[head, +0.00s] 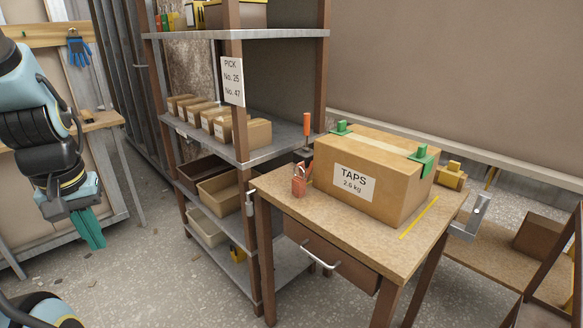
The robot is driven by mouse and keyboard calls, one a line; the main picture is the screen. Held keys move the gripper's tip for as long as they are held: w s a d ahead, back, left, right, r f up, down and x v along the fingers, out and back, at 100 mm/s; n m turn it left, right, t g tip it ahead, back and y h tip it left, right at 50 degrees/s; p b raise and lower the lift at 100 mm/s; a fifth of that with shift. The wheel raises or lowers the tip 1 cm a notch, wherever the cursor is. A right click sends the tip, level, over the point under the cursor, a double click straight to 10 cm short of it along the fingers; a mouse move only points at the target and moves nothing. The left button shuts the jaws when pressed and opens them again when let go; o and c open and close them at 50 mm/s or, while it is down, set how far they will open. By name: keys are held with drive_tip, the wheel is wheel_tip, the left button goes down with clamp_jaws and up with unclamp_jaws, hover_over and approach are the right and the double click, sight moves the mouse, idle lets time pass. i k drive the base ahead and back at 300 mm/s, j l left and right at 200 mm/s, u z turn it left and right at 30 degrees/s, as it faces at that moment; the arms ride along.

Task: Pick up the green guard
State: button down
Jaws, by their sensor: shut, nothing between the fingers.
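Two green guards sit on the top edges of a cardboard box labelled TAPS (382,205). One green guard (341,128) is at the box's back left corner. The other green guard (424,160) is at the right, folded over the top edge and down the side. The box stands on a small wooden table (400,260). My gripper (92,240), with teal fingers, points down at the far left. It is shut and empty, well apart from the box and both guards, with the shelf unit between.
A shelf unit (210,140) with small boxes and bins stands left of the table. A red padlock (299,184) and an orange-handled tool (307,128) are near the box's left. A yellow strip (419,217) marks the tabletop.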

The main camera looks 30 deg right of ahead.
sight(341, 130)
drive_tip(key=z, duration=2.05)
